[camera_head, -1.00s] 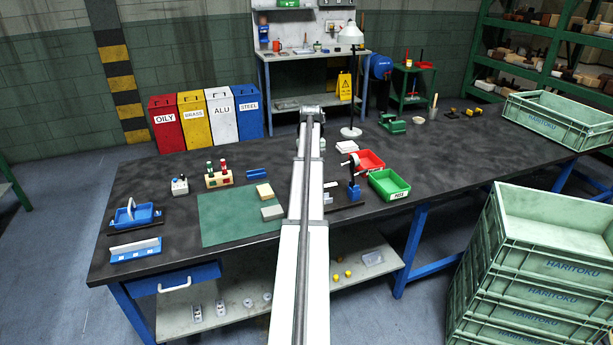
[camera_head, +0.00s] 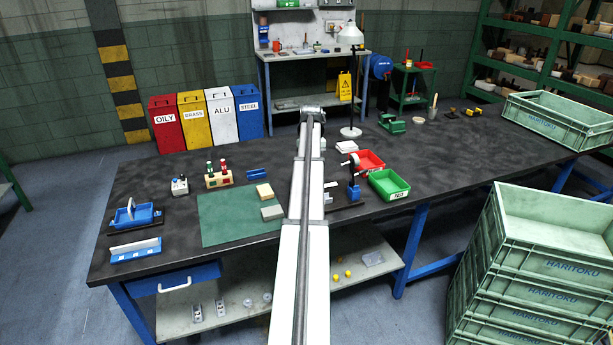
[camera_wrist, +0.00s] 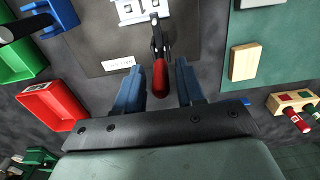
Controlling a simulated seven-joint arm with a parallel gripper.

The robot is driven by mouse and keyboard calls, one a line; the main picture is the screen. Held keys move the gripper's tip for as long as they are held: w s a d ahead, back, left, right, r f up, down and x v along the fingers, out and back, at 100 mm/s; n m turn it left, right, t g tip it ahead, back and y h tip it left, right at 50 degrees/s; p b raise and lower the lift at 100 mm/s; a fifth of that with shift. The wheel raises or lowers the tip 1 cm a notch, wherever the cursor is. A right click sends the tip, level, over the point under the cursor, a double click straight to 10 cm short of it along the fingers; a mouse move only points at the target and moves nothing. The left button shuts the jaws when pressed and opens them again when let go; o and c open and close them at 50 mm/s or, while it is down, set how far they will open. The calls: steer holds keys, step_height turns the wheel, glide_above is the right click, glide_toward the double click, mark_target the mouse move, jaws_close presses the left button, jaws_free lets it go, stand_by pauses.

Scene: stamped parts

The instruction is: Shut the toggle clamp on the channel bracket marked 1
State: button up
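The toggle clamp's red handle (camera_wrist: 160,77) is in the middle of the wrist view, with its dark metal arm (camera_wrist: 158,38) running up toward a pale channel bracket (camera_wrist: 138,10) at the top edge. The bracket is cut off by the frame, and I cannot read a number on it. My gripper (camera_wrist: 160,88) is open, with its blue fingers on either side of the red handle and visible gaps to both. A dark base plate (camera_wrist: 92,32) with a small white label (camera_wrist: 118,64) lies beneath. In the head view my arm hides the gripper and most of the clamp.
A red bin (camera_wrist: 52,106) and a green bin (camera_wrist: 14,60) stand left of the plate in the wrist view. A blue press (camera_head: 354,192) stands close by. A green mat (camera_head: 225,228) with tan and grey blocks lies on the other side of my arm.

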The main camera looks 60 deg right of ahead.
steer(key=shift+r, duration=3.9)
steer(key=shift+w, duration=0.1)
